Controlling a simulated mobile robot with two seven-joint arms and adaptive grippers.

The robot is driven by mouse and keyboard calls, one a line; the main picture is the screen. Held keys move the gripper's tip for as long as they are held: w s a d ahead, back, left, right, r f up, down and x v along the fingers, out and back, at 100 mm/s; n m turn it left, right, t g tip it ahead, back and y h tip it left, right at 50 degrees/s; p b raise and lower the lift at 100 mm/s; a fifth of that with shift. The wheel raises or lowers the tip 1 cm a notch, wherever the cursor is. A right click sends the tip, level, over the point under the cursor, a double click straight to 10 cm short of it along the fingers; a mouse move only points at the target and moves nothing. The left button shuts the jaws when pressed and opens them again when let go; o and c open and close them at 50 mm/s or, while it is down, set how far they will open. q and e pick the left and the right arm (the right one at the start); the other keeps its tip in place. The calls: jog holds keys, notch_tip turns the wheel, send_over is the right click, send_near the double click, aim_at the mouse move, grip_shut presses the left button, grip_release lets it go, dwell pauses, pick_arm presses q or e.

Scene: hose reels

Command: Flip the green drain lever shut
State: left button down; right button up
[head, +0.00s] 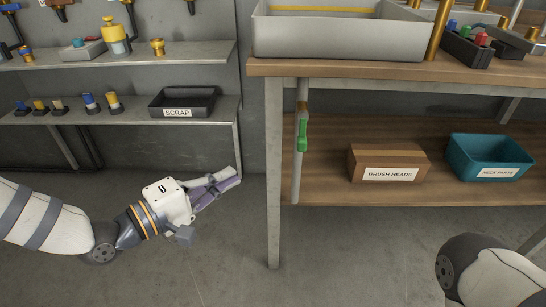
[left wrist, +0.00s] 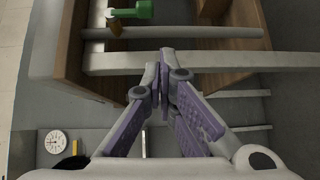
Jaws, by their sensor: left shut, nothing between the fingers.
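The green drain lever (head: 302,136) hangs beside a grey vertical pipe (head: 297,183) under the bench, near its front left leg. It points down, roughly along the pipe, just below a brass fitting. My left gripper (head: 238,174) is shut and empty, to the left of the lever and lower in the head view, clear of it. In the left wrist view the green lever (left wrist: 132,11) shows at the top, beyond the closed fingertips (left wrist: 165,62). My right gripper is out of view; only part of my right arm shows at the lower right.
The bench leg (head: 272,170) stands between my left gripper and the lever in the head view. The lower shelf holds a brush heads box (head: 388,157) and a teal bin (head: 490,160). A scrap tray (head: 184,101) sits on the left wall shelf. The floor below is clear.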

pick_arm(q)
jog(key=shift+w+a+r, duration=0.2)
jog(key=shift+w+r, duration=0.1)
jog(key=shift+r, duration=0.2)
jog(key=shift+w+a+r, duration=0.2)
jog(key=shift+w+r, duration=0.1)
jog(key=shift+r, duration=0.2)
send_near(303, 132)
jog(key=shift+w+d+f, duration=1.15)
jog(key=shift+w+f, duration=0.25)
jog(key=shift+w, duration=1.6)
jog(key=shift+b, duration=0.5)
jog(key=shift+f, duration=0.1)
